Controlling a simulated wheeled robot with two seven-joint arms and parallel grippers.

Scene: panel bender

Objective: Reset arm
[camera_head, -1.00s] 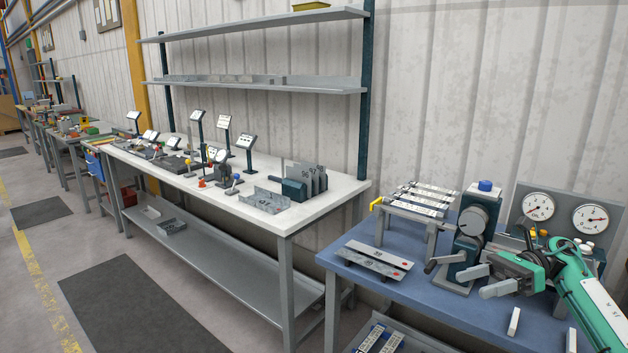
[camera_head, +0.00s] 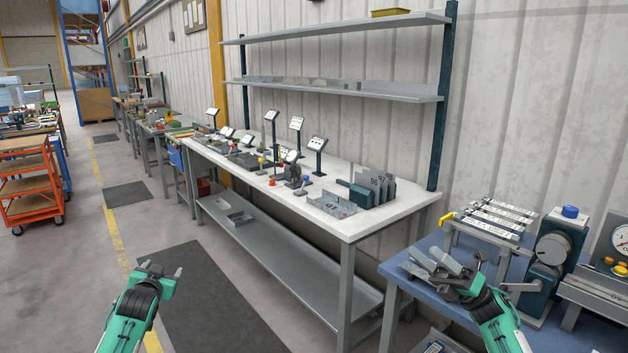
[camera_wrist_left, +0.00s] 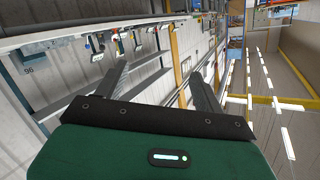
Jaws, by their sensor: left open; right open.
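My left gripper (camera_head: 160,276) is open and empty, held over the floor left of the white bench in the head view. Its two spread fingers also show in the left wrist view (camera_wrist_left: 160,92), with nothing between them. My right gripper (camera_head: 459,268) is in the head view at the lower right, in front of the blue table (camera_head: 425,241). It is open. Grey metal pieces (camera_head: 432,260) lie close behind its fingers; I cannot tell whether they touch.
A white bench (camera_head: 330,215) with small devices and numbered plates (camera_head: 374,187) stands in the middle. An orange cart (camera_head: 30,185) is at left.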

